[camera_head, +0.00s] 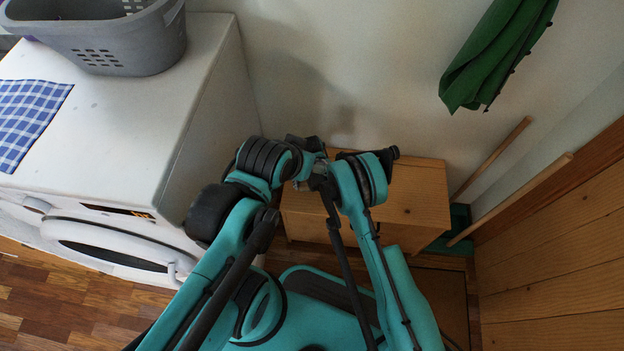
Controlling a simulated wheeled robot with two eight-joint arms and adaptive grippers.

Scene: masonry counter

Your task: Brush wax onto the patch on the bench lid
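The wooden bench (418,195) is a low, light-brown box against the back wall, behind my two teal arms. Its lid is partly covered by the arms, and I cannot make out a patch on the part that shows. I see no wax or brush. My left gripper (306,144) seems to be among the dark parts at the end of the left arm, in front of the bench. My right gripper (318,178) seems to be close to it, where the arms crowd together. The fingers of both are too small and overlapped to read.
A white washing machine (110,130) stands left, bearing a grey basket (130,45) and a blue checked cloth (28,115). A green cloth (495,60) hangs at upper right. Two wooden poles (512,198) lean beside the bench. A wooden panel (560,260) bounds the right side.

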